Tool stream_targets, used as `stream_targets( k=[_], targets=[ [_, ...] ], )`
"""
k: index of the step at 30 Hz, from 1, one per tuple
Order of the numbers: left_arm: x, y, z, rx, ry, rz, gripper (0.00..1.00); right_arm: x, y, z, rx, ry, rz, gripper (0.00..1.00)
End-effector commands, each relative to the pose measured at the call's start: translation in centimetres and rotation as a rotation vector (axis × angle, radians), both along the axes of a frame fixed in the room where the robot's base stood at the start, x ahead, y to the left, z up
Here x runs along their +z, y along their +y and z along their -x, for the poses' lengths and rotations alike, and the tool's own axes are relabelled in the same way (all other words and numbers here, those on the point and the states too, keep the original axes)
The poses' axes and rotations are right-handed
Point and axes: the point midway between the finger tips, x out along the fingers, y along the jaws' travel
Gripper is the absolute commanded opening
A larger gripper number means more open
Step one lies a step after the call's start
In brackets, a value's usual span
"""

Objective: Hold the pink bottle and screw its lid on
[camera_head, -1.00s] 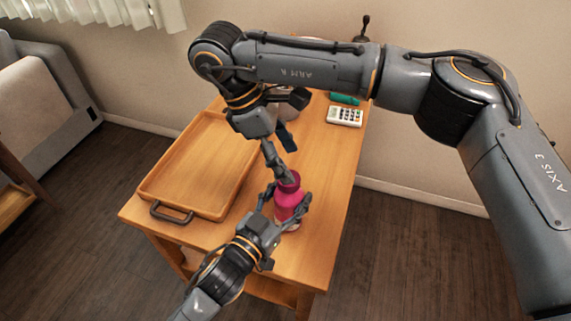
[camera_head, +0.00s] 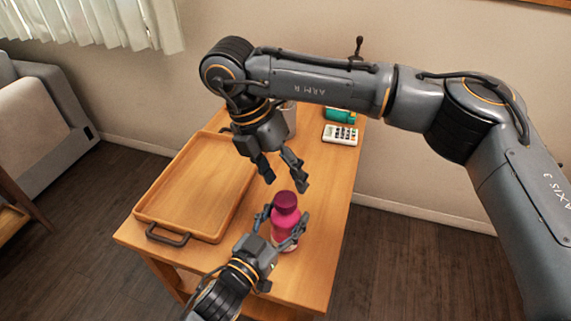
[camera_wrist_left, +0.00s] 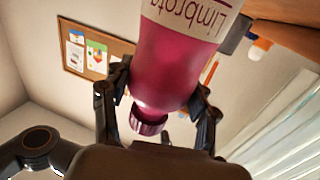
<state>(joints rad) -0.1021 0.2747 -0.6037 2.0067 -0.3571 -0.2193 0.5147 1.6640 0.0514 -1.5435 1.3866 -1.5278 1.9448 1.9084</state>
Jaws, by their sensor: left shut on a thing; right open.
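The pink bottle (camera_head: 287,238) stands upright near the front right of the wooden table. Its dark magenta lid (camera_head: 285,200) sits on top of it. My left gripper (camera_head: 285,222) is shut around the bottle's upper body from the front. My right gripper (camera_head: 286,183) is open and empty, just above the lid, and its fingers look clear of it. In the left wrist view, which is upside down, the bottle (camera_wrist_left: 178,62) with its white label is between the left fingers. The lid (camera_wrist_left: 149,123) is on its neck there; how tight it is cannot be seen.
A wooden tray (camera_head: 142,214) with dark handles covers the table's left side. A white calculator (camera_head: 340,135), a teal object (camera_head: 340,115) and a grey container (camera_head: 289,117) are at the back. The table right of the bottle is clear.

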Motion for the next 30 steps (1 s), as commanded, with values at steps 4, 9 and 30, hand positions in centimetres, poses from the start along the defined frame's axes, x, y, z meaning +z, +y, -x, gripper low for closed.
stream_targets(
  k=[4,9,30],
  targets=[
    [0.0,0.0,0.0,0.000,0.000,0.000,0.00,0.1,-0.1,0.0,0.285,0.092,-0.040,0.60],
    [0.0,0.0,0.0,0.000,0.000,0.000,0.00,0.3,-0.2,0.0,0.620,0.186,-0.084,0.60],
    [0.0,0.0,0.0,0.000,0.000,0.000,0.00,1.3,-0.4,0.0,2.030,0.456,-0.181,0.60]
  ],
)
